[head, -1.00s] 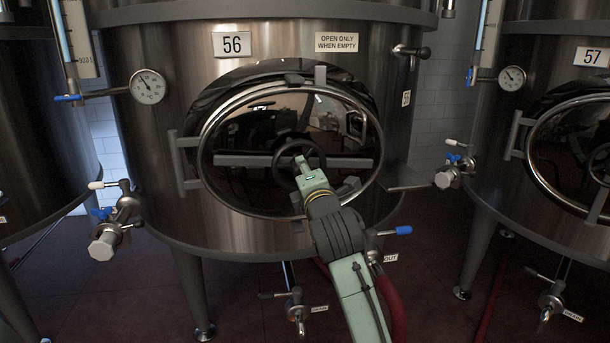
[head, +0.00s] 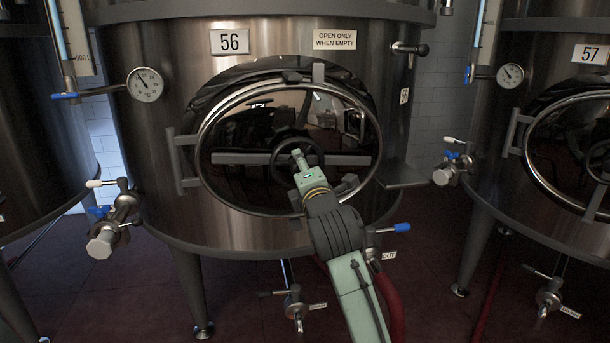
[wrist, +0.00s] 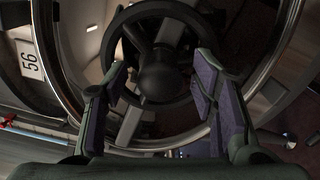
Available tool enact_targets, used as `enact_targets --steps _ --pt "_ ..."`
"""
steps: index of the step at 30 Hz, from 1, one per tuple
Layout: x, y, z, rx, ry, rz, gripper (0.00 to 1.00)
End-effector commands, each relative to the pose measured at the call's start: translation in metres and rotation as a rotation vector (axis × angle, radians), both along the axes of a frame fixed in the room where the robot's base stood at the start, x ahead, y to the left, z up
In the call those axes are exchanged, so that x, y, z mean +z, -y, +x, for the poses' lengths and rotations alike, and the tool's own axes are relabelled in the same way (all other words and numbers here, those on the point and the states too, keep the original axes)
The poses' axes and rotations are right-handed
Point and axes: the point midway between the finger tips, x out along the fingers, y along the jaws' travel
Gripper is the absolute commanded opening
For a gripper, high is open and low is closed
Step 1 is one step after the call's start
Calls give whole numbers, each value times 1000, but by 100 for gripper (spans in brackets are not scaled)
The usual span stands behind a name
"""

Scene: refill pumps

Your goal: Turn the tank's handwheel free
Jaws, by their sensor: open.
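Tank 56 (head: 300,225) stands in the middle of the head view with an oval manway door (head: 232,185) on its front. A black handwheel (head: 281,143) with a central hub sits on a grey crossbar (head: 240,158) across the door. My gripper (head: 298,158) is in front of the wheel and hides part of its middle and right side. In the wrist view the handwheel (wrist: 160,75) fills the upper middle, its hub between and beyond the open fingers of my gripper (wrist: 160,90). No grip on the rim shows; contact cannot be told.
Valves (head: 105,228), a blue-handled outlet (head: 400,228) and a dial gauge (head: 145,84) stick out from the tank. Tank 57 (head: 515,150) stands to the right.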

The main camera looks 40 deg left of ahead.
Motion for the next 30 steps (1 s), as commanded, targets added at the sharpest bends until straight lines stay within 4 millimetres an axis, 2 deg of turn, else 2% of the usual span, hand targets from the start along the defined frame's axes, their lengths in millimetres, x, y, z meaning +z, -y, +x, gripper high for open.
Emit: enact_targets --steps 5,12,18,23,30 --pt "0 16 -13 1 1 1 52" --pt "0 56 -46 -1 2 2 52" --pt "0 80 -68 -1 -1 1 52" --pt "0 89 -76 0 -1 1 52" --pt "0 91 -77 0 -1 -1 52"
